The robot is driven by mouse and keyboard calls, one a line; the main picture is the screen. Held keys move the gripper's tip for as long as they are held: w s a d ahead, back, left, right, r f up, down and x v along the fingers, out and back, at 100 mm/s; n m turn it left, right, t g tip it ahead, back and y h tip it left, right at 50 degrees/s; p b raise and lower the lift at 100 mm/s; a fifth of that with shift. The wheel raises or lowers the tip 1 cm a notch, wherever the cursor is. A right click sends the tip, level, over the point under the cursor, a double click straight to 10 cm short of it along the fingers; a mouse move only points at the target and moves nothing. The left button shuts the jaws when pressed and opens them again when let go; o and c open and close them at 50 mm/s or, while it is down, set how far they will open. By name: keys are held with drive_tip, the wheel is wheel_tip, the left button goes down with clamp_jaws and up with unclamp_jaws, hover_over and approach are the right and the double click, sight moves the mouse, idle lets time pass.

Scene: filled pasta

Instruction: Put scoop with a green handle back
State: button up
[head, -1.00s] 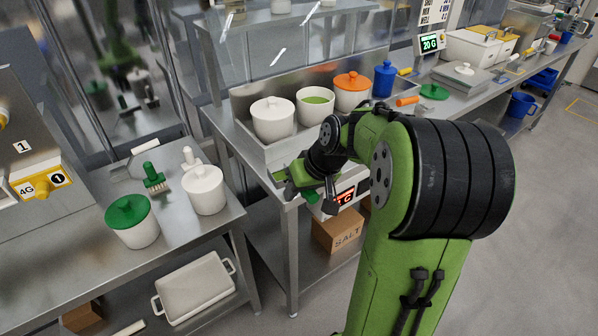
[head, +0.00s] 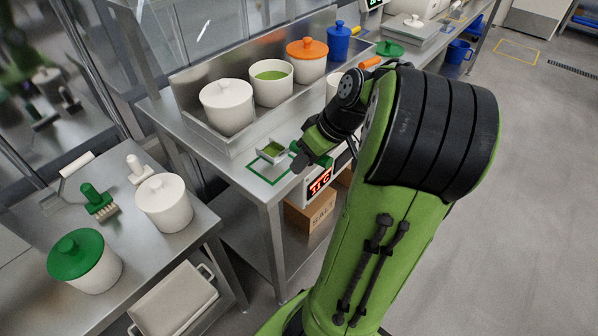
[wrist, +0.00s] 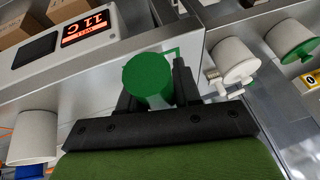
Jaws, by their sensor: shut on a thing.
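The scoop's small metal pan (head: 271,151) shows in the head view with something green in it. Its green handle (head: 296,147) is at my gripper (head: 303,157), which is shut on it. In the wrist view the handle's round green end (wrist: 148,82) sits between the two dark fingers of my gripper (wrist: 154,85). A green outline (head: 266,173) is marked on the steel counter's front corner. The pan is over or beside the back edge of this outline; I cannot tell whether it touches the counter. The wrist view hides the pan.
Behind the scoop stand a lidded white pot (head: 228,107), an open white pot with green contents (head: 271,84) and an orange-lidded pot (head: 307,62). A red-digit display (head: 319,181) is on the counter's front. A left table (head: 185,241) holds pots and brushes.

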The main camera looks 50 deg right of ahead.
wheel_tip(320, 180, down, 3)
drive_tip(key=shift+r+b, duration=0.1)
drive_tip(key=shift+b, duration=0.25)
drive_tip(key=o, duration=0.6)
drive_tip(key=shift+f, duration=0.2)
drive_tip(key=o, duration=0.5)
drive_tip(key=shift+c, duration=0.2)
drive_tip(key=shift+r, duration=0.1)
drive_tip(key=p+v, duration=0.6)
drive_tip(key=v, duration=0.6)
